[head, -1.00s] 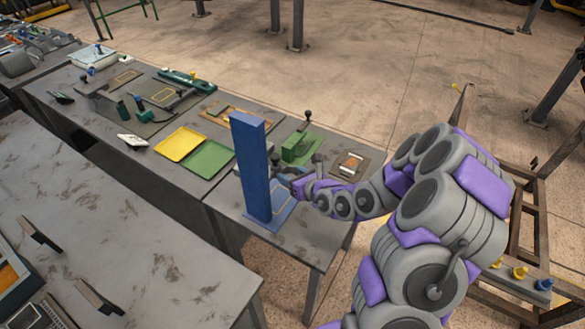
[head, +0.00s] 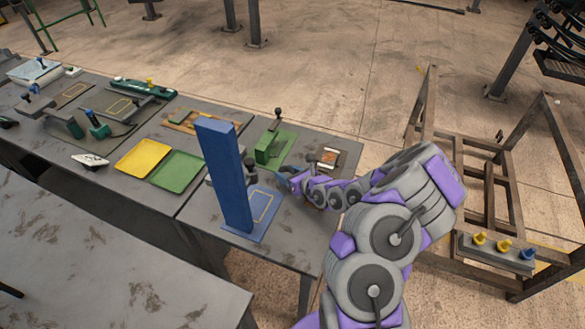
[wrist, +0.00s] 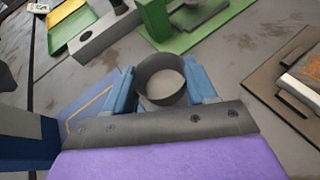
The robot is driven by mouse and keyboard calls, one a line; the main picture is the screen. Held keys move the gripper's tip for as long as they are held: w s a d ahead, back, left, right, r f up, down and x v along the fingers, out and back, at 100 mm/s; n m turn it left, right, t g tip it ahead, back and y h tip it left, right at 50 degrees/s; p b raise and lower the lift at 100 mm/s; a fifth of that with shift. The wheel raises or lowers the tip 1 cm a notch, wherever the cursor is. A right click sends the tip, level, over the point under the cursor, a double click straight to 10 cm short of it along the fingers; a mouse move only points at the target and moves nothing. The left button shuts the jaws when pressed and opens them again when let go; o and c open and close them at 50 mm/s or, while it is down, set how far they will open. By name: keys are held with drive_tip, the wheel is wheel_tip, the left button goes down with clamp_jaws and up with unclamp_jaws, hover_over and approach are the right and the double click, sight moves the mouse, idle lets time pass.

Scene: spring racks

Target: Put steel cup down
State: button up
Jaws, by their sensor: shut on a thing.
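My gripper (wrist: 161,82) is shut on the steel cup (wrist: 144,93), a dark grey round cup whose open rim faces the wrist camera. One blue finger is on each side of it. In the head view my gripper (head: 284,179) is over the near table, just right of the blue post. The cup is hard to make out there. The gap between cup and tabletop cannot be judged. A blue base plate (head: 267,202) with a yellow outline lies at the post's foot; its outlined corner (wrist: 88,104) shows left of my gripper in the wrist view.
The tall blue post (head: 222,175) stands close left of my gripper. A green fixture (head: 268,152) with a black knob is behind it. A brown board (wrist: 262,82) lies to the right. Yellow (head: 143,157) and green (head: 175,171) trays lie farther left.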

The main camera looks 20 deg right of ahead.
sight(296, 164)
drive_tip(key=w+d, duration=0.1)
drive_tip(key=w, duration=0.1)
drive_tip(key=w+d, duration=0.1)
drive_tip(key=d, duration=0.1)
drive_tip(key=w+d, duration=0.1)
drive_tip(key=w, duration=0.1)
drive_tip(key=shift+w+d+f+b, duration=0.3)
drive_tip(key=shift+d+b, duration=0.05)
drive_tip(key=shift+b, duration=0.05)
drive_tip(key=shift+w+d, duration=0.15)
drive_tip(key=shift+w, duration=0.55)
drive_tip(key=shift+d+f, duration=0.25)
drive_tip(key=shift+f, duration=0.1)
drive_tip(key=f, duration=0.1)
drive_tip(key=d+f+b, duration=0.1)
drive_tip(key=f, duration=0.1)
drive_tip(key=shift+a, duration=0.6)
drive_tip(key=o, duration=0.8)
drive_tip(key=shift+o, duration=1.2)
drive_tip(key=shift+d+f, duration=0.1)
drive_tip(key=shift+d, duration=0.35)
drive_tip(key=shift+a, duration=0.25)
